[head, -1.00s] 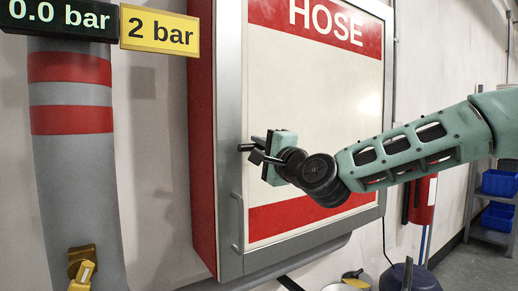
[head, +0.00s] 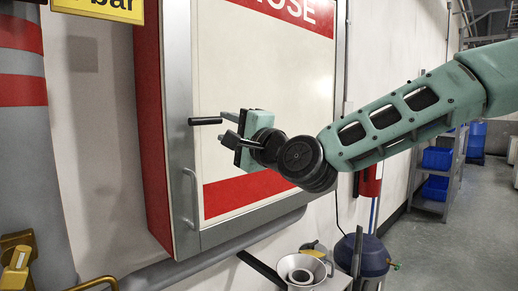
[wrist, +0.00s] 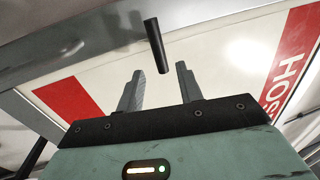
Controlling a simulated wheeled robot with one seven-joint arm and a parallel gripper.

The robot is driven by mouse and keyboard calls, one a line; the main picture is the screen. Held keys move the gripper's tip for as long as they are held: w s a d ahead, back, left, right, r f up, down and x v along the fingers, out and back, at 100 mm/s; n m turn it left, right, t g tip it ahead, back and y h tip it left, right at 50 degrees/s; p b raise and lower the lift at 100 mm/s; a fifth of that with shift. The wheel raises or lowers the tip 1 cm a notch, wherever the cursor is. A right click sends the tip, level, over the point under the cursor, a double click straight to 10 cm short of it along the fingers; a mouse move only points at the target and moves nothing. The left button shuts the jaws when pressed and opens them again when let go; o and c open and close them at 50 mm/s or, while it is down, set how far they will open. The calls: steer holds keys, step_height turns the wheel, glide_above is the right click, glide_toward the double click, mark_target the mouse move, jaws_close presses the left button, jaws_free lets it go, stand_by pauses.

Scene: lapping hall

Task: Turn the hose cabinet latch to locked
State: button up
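The hose cabinet (head: 265,150) has a white door with red bands and a grey frame. Its latch shows as a short black lever (head: 206,121) at the door's left frame, roughly level in the head view. In the wrist view the lever (wrist: 157,46) lies just beyond the fingertips, in line with the gap between them. My gripper (head: 231,127) is in front of the door, right beside the lever's right end. In the wrist view my gripper (wrist: 157,80) has its two fingers apart with nothing between them. The latch's mount and any lock mark cannot be made out.
A grey door pull (head: 190,198) is below the latch. A grey column with red bands (head: 28,150) and brass valve (head: 16,262) stand at left. A funnel (head: 300,270) and dark blue vessel (head: 365,258) are below the cabinet. Open floor lies at right.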

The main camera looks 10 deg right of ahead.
steer(key=p+v, duration=0.1)
steer(key=v, duration=0.9)
steer(key=shift+f, duration=0.15)
